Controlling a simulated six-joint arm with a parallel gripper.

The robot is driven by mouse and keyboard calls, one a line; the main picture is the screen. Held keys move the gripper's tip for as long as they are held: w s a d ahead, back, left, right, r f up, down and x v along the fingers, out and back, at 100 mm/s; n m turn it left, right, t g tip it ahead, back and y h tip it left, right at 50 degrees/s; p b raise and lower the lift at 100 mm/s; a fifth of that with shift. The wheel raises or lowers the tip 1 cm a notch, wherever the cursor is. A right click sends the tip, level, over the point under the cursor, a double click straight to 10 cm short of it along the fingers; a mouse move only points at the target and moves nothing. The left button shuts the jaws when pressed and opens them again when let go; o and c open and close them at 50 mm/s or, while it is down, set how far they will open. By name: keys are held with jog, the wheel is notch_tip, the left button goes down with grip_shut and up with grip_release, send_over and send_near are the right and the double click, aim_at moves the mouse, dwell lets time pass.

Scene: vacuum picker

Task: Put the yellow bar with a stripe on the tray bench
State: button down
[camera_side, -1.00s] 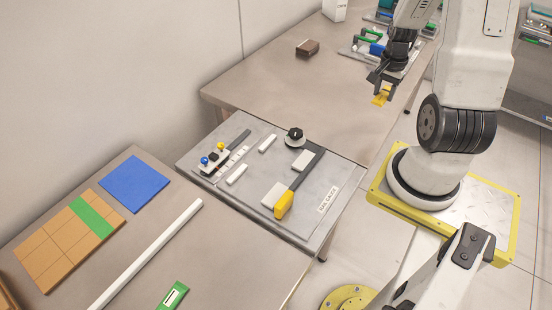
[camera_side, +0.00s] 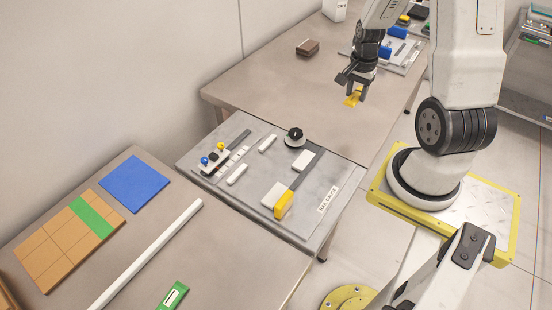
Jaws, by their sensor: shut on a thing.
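My gripper (camera_side: 354,90) is in the upper right, shut on a yellow bar (camera_side: 352,101) that hangs from its fingers above the far bench. Whether this bar has a stripe is too small to tell. The near bench (camera_side: 225,265) at lower left carries a brown gridded tray (camera_side: 55,252) with a green band across it. I cannot tell from any label which bench is the tray bench.
A grey gauge plate (camera_side: 245,208) with a yellow block (camera_side: 284,204), a black knob (camera_side: 295,134) and white blocks lies between the benches. A blue square (camera_side: 134,184), a white rail (camera_side: 150,252) and a green piece (camera_side: 172,296) lie on the near bench. A brown block (camera_side: 307,47) sits on the far bench.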

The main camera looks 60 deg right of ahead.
jog(key=w+a, duration=0.3)
jog(key=a, duration=0.1)
jog(key=w+a+f, duration=0.1)
jog(key=w+a, duration=0.3)
jog(key=a, duration=0.1)
jog(key=w+a, duration=0.3)
jog(key=a, duration=0.2)
jog(key=shift+w+a+f, duration=0.2)
jog(key=shift+w+f, duration=0.1)
jog(key=w+a+f, duration=0.1)
jog(key=w+a, duration=0.1)
jog(key=a, duration=1.3)
jog(key=n, duration=0.1)
send_near(237, 303)
jog(key=shift+f, duration=3.5)
jog(key=shift+f, duration=0.1)
jog(key=shift+c, duration=1.3)
grip_release()
